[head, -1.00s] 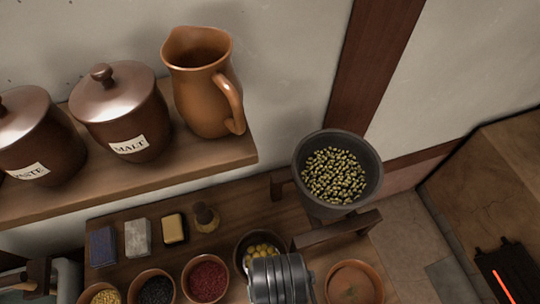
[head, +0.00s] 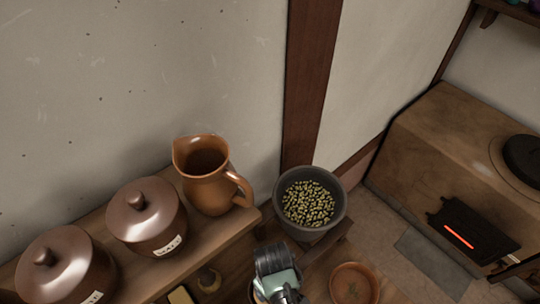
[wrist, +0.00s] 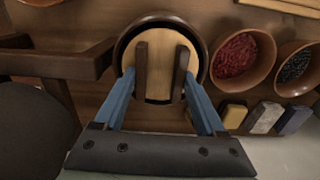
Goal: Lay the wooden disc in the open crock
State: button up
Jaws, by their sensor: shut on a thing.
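The pale wooden disc (wrist: 160,70) shows in the wrist view between the two dark fingertips of my gripper (wrist: 160,48), which is shut on it. Directly behind the disc is the open crock, whose dark round rim (wrist: 120,50) shows around the disc on several sides. The disc looks roughly centred over the mouth; I cannot tell whether it touches the crock or is just above it. The crock's contents are hidden by the disc. In the head view my wrist (head: 275,262) is at the bottom middle and hides most of the crock.
A grey pot of greenish beans (head: 298,180) stands close behind my wrist, with a terracotta bowl (head: 354,285) to its right. In the wrist view, a bowl of red grains (wrist: 238,55), a dark-filled bowl (wrist: 298,68) and small blocks (wrist: 265,117) sit right of the crock. A jug (head: 208,190) and lidded jars (head: 148,215) stand on the shelf.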

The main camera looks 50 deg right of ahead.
jog(key=shift+f, duration=2.6)
jog(key=shift+f, duration=0.15)
jog(key=shift+f+b, duration=0.25)
jog(key=shift+b, duration=0.15)
jog(key=o, duration=1.1)
jog(key=shift+r, duration=0.15)
jog(key=shift+r+p, duration=0.4)
jog(key=shift+p, duration=0.05)
notch_tip(320, 180, up, 12)
jog(key=shift+f, duration=0.15)
